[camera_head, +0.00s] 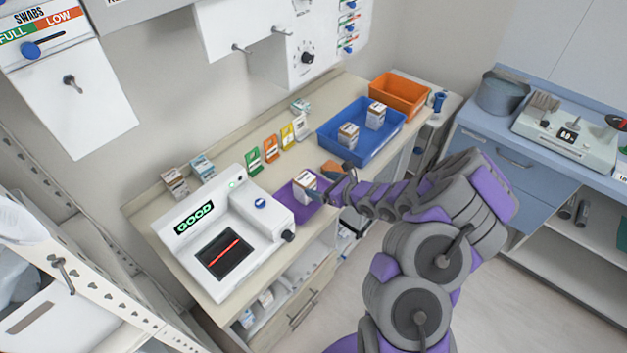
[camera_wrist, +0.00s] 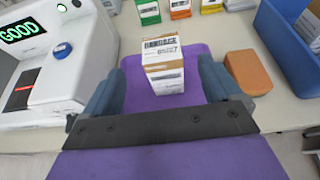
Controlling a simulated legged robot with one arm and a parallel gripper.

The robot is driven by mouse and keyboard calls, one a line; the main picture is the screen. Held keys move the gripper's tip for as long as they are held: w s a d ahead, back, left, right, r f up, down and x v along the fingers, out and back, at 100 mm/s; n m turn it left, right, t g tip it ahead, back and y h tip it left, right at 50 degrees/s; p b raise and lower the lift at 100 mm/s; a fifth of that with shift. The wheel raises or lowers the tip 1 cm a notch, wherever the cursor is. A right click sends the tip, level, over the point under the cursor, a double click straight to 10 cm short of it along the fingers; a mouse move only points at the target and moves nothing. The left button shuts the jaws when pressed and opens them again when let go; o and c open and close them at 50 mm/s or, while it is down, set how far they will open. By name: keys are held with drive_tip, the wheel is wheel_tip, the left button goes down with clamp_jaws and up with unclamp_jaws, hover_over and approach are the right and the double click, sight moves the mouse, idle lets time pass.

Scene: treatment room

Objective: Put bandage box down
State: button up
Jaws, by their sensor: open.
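The bandage box (camera_wrist: 163,66) is white and brown with printed lettering. It stands upright on a purple mat (camera_wrist: 199,56) on the counter. In the head view the box (camera_head: 304,184) shows beside the white scanner machine, and the purple mat (camera_head: 297,207) shows around it. My gripper (camera_wrist: 160,88) is open, with one finger on each side of the box and gaps visible between the fingers and the box. In the head view my gripper (camera_head: 328,187) reaches the box from the right; its fingers are hard to make out there.
The scanner machine (camera_head: 257,220) with a green "GOOD" display stands left of the mat. An orange block (camera_wrist: 248,73) lies right of it. A blue bin (camera_head: 337,147) with boxes and an orange bin (camera_head: 399,91) stand farther back. Several coloured cards line the wall.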

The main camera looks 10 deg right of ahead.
drive_tip(key=s+a+r+n+g+y, duration=0.25)
drive_tip(key=a+r+n, duration=0.25)
drive_tip(key=a+r, duration=0.25)
drive_tip(key=s+a+r+n+g+y, duration=0.1)
drive_tip(key=s+a+r+n+y, duration=0.35)
drive_tip(key=r, duration=0.45)
drive_tip(key=s+a+r+n+g+h, duration=0.1)
drive_tip(key=s+a+r+n+g, duration=0.2)
drive_tip(key=s+a+n, duration=0.25)
drive_tip(key=s+a+r+n+g+h, duration=0.1)
drive_tip(key=s+a+r+n+g, duration=0.3)
drive_tip(key=s, duration=0.3)
drive_tip(key=s+d+n+g+h, duration=0.25)
drive_tip(key=s+n+h, duration=0.35)
drive_tip(key=s, duration=0.8)
drive_tip(key=s+d+n+h, duration=0.3)
drive_tip(key=s+d+h, duration=0.3)
drive_tip(key=s+d, duration=0.5)
drive_tip(key=d, duration=0.3)
drive_tip(key=shift+d+n+h, duration=0.2)
drive_tip(key=shift+n+h, duration=0.2)
